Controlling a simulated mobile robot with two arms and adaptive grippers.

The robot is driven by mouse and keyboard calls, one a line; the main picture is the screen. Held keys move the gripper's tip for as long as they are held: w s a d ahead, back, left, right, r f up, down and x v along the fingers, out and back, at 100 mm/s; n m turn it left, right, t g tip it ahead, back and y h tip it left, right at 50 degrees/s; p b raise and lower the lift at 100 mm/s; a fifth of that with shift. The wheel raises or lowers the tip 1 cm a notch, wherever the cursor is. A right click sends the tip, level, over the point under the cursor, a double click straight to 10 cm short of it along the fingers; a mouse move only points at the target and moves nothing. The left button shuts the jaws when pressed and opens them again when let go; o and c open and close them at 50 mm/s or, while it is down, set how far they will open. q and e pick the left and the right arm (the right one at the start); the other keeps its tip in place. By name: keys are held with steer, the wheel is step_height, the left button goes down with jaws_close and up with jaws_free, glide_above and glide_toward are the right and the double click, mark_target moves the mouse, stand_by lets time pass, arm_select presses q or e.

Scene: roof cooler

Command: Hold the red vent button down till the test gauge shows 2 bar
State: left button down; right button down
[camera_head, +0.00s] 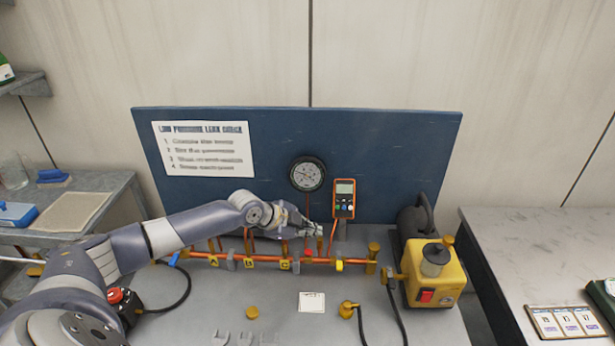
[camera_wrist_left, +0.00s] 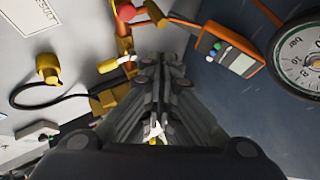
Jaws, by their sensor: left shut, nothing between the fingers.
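My left gripper (camera_head: 316,230) is shut and empty. It is above the copper pipe (camera_head: 258,258), in front of the blue board and below the round gauge (camera_head: 307,173). The left wrist view shows its dark closed fingers (camera_wrist_left: 160,64) and part of the gauge dial (camera_wrist_left: 308,66), marked "bar". The needle reading is too small to tell. A red round knob (camera_wrist_left: 124,12) shows by the pipe in the left wrist view, apart from the fingers; I cannot tell whether it is the vent button. My right gripper is not in view.
An orange handheld meter (camera_head: 344,199) hangs on the board (camera_head: 405,150). A yellow pump (camera_head: 434,272) stands at right. A black box with a red button (camera_head: 115,295) is at left, near my arm. Brass caps, cables and a white card (camera_head: 311,302) lie in front.

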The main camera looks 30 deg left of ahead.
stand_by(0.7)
arm_select(q)
step_height(320, 180, up, 4)
steer(key=shift+s+f+p, duration=0.1)
steer(key=shift+p, duration=0.55)
steer(key=b, duration=0.7)
glide_above(309, 255)
step_height(309, 255, down, 8)
steer(key=shift+f, duration=0.4)
stand_by(0.5)
steer(key=shift+f, duration=0.4)
steer(key=shift+f+b, duration=0.65)
steer(key=shift+f, duration=0.05)
stand_by(3.3)
